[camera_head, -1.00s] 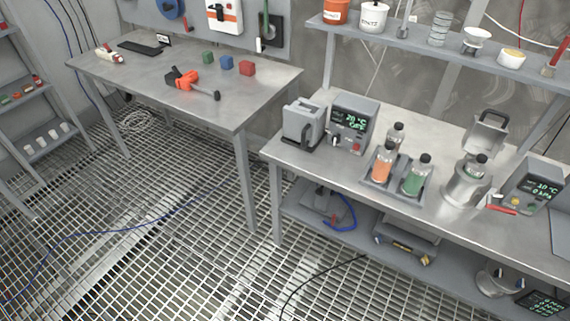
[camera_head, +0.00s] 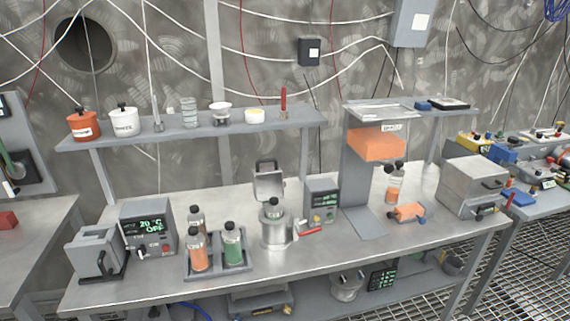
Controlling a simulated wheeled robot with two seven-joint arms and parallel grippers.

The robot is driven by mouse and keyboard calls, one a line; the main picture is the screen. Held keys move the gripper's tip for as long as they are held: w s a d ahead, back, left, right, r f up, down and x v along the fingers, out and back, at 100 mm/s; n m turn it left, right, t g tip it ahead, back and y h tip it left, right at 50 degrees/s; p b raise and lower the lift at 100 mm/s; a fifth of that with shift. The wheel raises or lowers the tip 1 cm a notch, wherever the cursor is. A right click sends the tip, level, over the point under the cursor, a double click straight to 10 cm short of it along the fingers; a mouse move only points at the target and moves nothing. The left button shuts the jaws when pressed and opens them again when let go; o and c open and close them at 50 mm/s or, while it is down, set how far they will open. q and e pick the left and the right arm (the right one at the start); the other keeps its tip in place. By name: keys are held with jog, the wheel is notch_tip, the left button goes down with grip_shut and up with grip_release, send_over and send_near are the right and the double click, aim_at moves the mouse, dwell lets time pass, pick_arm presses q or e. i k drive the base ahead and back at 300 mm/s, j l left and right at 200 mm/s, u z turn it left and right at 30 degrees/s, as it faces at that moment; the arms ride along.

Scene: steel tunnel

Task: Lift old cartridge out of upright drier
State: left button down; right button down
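The upright drier appears to be a grey metal canister (camera_head: 277,233) in the middle of the bench, with its hinged lid (camera_head: 268,181) standing open behind it. A grey tray (camera_head: 217,267) to the left holds an orange-filled bottle (camera_head: 198,253), a green-filled bottle (camera_head: 233,246) and a third black-capped bottle (camera_head: 197,222) behind. Neither of my grippers is in view.
A readout box (camera_head: 322,202) and red handle (camera_head: 310,231) adjoin the canister on the right. A grey stand (camera_head: 363,190) with an orange block stands farther right. A display unit (camera_head: 149,229) is left of the tray. A shelf (camera_head: 190,133) runs above. Bare bench lies in front.

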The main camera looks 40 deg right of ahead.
aim_at(273, 210)
jog(key=z, duration=1)
